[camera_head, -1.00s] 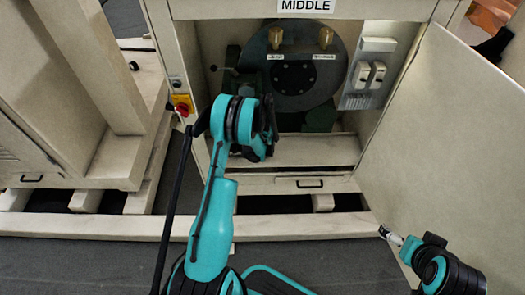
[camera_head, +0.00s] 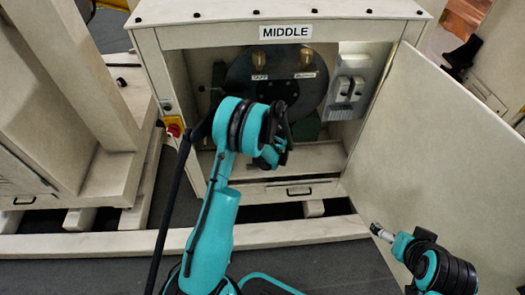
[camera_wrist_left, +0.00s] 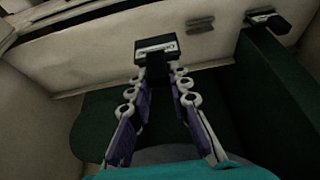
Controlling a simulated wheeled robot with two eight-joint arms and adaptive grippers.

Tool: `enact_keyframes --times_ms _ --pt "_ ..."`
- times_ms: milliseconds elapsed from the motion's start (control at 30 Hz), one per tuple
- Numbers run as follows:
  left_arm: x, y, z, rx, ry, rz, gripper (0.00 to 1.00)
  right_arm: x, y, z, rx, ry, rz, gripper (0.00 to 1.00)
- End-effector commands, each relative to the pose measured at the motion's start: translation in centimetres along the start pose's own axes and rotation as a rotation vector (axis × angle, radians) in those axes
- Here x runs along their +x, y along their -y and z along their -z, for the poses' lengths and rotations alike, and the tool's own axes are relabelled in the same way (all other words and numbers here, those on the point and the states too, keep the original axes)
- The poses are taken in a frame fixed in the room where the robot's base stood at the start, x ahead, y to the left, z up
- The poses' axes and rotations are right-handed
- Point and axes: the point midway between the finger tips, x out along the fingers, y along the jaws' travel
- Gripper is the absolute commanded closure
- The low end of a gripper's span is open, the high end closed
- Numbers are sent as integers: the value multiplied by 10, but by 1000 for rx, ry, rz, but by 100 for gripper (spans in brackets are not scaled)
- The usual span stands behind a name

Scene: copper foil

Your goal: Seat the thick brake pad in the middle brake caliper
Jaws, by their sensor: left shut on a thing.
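The cabinet labelled MIDDLE (camera_head: 286,32) stands open, with a dark brake disc (camera_head: 275,90) inside. My left arm hides much of the disc's lower left, and I cannot make out the middle caliper. My left gripper (camera_head: 272,158) is inside the opening, below the disc. The left wrist view shows its fingers (camera_wrist_left: 160,75) closed on a small dark block (camera_wrist_left: 155,50) with a pale, marked face, which looks like the brake pad. I cannot tell its thickness. My right gripper (camera_head: 379,232) is far off at lower right, before the open door; its jaws are unclear.
The open cabinet door (camera_head: 430,140) fills the right side. A red and yellow switch (camera_head: 173,127) sits on the left post. A low beige beam (camera_head: 290,231) crosses the floor in front.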

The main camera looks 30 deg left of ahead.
Motion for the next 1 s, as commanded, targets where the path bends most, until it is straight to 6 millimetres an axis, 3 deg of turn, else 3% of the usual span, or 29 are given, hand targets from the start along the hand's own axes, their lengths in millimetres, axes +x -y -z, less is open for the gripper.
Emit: enact_keyframes --times_ms 200,567,767,1000 --pt "-8 -9 -2 0 -1 1 100 -3 0 2 0 0 0 0" --pt "-4 -5 -2 -3 0 1 100 -1 0 1 0 0 0 0" --pt "20 21 4 -5 0 2 100 9 0 -7 0 0 0 0" --pt "64 71 17 -6 -1 2 100 27 0 -19 0 0 0 0"
